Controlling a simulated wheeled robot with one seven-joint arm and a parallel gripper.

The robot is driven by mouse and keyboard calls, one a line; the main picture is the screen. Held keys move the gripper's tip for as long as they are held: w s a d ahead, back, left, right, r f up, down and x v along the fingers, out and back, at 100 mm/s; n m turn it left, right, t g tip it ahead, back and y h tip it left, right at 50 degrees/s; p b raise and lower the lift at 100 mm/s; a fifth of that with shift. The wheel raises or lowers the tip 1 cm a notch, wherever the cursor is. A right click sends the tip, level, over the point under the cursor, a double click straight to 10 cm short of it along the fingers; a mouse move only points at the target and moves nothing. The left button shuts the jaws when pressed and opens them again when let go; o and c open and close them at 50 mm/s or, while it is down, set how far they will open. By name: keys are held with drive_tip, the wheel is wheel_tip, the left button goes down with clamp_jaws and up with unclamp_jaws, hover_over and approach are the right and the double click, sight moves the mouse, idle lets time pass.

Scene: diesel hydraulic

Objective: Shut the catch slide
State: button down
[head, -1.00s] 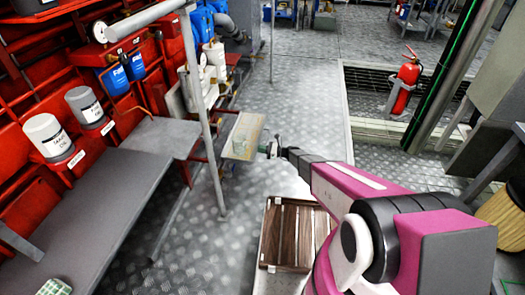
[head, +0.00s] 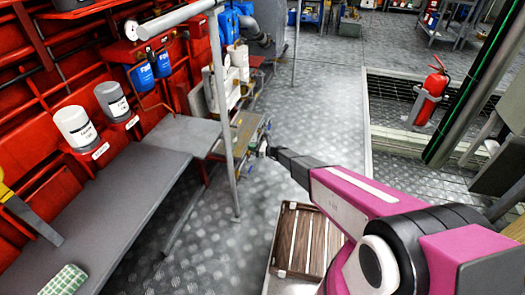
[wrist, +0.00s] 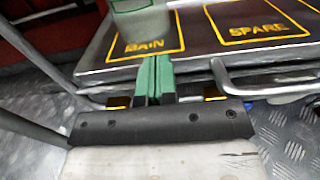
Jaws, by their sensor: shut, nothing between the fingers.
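A dark plate (wrist: 214,33) with yellow MAIN and SPARE outlines and a pale metal rim fills the top of the wrist view. A metal bar (wrist: 270,88) runs along its near edge. I take this to be the catch slide's unit, but I cannot tell which part slides. In the head view my gripper (head: 263,149) is at the right side of the small shelf unit (head: 246,131); contact is unclear.
A grey upright post (head: 222,120) stands just left of the shelf unit. A slatted wooden crate (head: 298,238) lies on the floor below my arm. A grey bench (head: 110,205) runs along the left. A fire extinguisher (head: 432,92) stands at the right. The aisle behind is clear.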

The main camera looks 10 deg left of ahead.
sight(243, 147)
drive_tip(key=shift+w+a, duration=0.15)
drive_tip(key=shift+a, duration=1.15)
drive_tip(key=shift+w+a, duration=0.1)
drive_tip(key=shift+a, duration=1.15)
drive_tip(key=shift+a, duration=0.15)
drive_tip(key=s+d, duration=0.1)
drive_tip(key=d, duration=1.4)
drive_tip(key=s+d+r+n+h, duration=0.6)
drive_tip(key=s+d+r, duration=0.2)
drive_tip(key=d, duration=0.5)
drive_tip(key=s+d+r+n+h, duration=0.6)
drive_tip(key=s+d+r, duration=0.3)
drive_tip(key=d, duration=0.4)
drive_tip(key=s+d+r+n+g+h, duration=0.1)
drive_tip(key=s+d+r+n+h, duration=0.5)
drive_tip(key=s+d+r, duration=0.3)
drive_tip(key=s+d, duration=0.1)
drive_tip(key=d, duration=0.3)
drive_tip(key=shift+s+d+r+n, duration=0.2)
drive_tip(key=shift+d+r+n, duration=0.05)
drive_tip(key=shift+d+n, duration=0.15)
